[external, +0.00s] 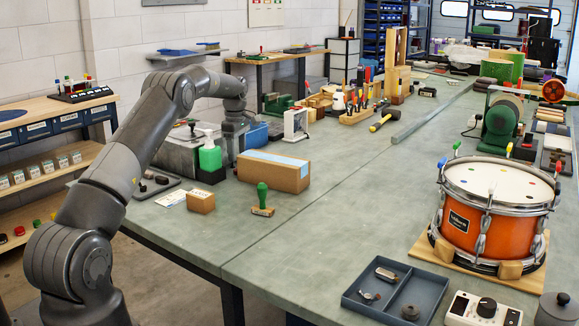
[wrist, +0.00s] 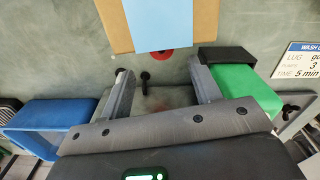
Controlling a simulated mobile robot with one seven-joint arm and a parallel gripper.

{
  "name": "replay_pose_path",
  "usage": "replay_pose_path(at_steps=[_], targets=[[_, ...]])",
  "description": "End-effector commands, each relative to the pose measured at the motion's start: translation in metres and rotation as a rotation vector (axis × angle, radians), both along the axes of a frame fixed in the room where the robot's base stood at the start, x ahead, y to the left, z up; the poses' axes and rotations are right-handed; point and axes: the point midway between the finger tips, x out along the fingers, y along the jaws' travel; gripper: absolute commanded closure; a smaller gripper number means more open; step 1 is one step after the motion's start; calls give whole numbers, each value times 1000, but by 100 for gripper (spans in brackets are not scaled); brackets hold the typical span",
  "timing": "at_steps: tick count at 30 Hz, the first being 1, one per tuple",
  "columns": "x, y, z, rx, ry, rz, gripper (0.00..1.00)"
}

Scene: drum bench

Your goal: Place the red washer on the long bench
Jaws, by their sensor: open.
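The red washer (wrist: 158,55) lies flat on the grey-green surface in the wrist view, partly hidden by the edge of a cardboard box (wrist: 114,28) with a light blue sheet on top. My gripper (wrist: 158,70) is open and empty above the surface, its fingers to either side of the washer. In the external view my gripper is down behind the cardboard box (external: 270,172), its fingertips hidden. I cannot make out the washer there. The grey-green bench (external: 330,215) runs from the foreground to the back; a seam divides its top lengthwise.
A green bottle (external: 210,155) and a blue bin (external: 257,135) stand close to my gripper. A green-handled stamp (external: 262,200) and a small carton (external: 201,201) are nearer the camera. An orange drum (external: 470,222) and grey tray (external: 420,282) are at right. The middle is clear.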

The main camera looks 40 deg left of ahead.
Motion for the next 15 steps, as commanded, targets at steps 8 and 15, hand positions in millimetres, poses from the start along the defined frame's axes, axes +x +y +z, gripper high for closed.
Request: replay_pose_path(at_steps=[8,15], targets=[[-3,-4,-35,-3,2,-1,43],[-2,-4,-54,0,0,-1,43]])
